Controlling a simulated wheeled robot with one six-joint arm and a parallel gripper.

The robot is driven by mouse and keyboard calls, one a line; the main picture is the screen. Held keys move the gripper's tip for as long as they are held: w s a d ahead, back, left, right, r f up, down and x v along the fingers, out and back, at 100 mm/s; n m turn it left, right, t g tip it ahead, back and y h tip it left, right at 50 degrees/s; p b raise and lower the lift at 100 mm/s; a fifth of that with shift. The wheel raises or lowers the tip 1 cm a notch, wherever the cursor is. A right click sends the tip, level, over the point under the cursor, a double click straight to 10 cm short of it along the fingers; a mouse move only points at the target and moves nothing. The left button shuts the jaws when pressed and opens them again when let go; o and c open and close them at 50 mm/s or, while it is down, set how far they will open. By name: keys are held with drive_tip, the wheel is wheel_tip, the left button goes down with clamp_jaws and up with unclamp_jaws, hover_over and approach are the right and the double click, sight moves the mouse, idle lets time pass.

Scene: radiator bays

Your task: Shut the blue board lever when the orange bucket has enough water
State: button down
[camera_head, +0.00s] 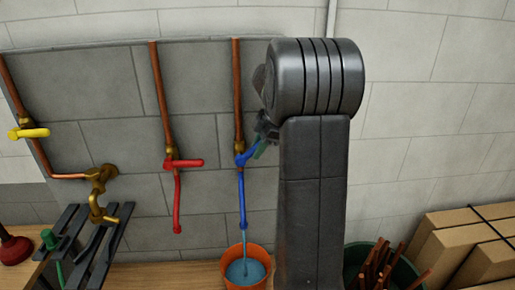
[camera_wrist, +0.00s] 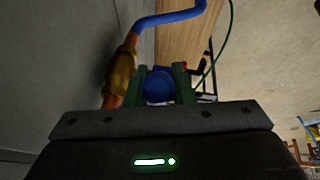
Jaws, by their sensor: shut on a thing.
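The blue board lever (camera_head: 247,157) sits on a copper pipe and points up to the right, tilted. Below it, a blue spout (camera_head: 242,212) pours a thin stream of water into the orange bucket (camera_head: 229,274). Bluish water (camera_head: 255,271) shows inside the bucket, below its rim; the exact level is hard to judge. My gripper (camera_head: 261,147) is at the lever's outer end, partly hidden by my arm. In the wrist view my gripper (camera_wrist: 158,80) has its green fingers on both sides of the lever's round blue end (camera_wrist: 159,88), shut on it.
A red lever (camera_head: 184,163) and a yellow lever (camera_head: 30,132) are on pipes to the left, with a brass tap (camera_head: 101,190) between them. A black slatted rack (camera_head: 72,222) stands front left. A green tub (camera_head: 354,252) of sticks and cardboard boxes (camera_head: 470,240) stand right.

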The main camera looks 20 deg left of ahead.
drive_tip(key=shift+f, duration=0.1)
drive_tip(key=f+g+y+b, duration=0.1)
drive_tip(key=y+b, duration=0.1)
drive_tip(key=b, duration=0.2)
drive_tip(key=d+f+g+y+b, duration=0.1)
drive_tip(key=f+y+b, duration=0.1)
drive_tip(key=b, duration=0.2)
drive_tip(key=f+g+y+b, duration=0.1)
drive_tip(key=y+b, duration=0.2)
drive_tip(key=b, duration=0.1)
drive_tip(key=shift+w+d+f, duration=0.2)
drive_tip(key=shift+w+d, duration=0.05)
drive_tip(key=shift+w, duration=0.1)
drive_tip(key=shift+m+y, duration=0.3)
drive_tip(key=c, duration=1.3)
unclamp_jaws()
drive_tip(key=shift+o, duration=0.2)
drive_tip(key=shift+b, duration=0.3)
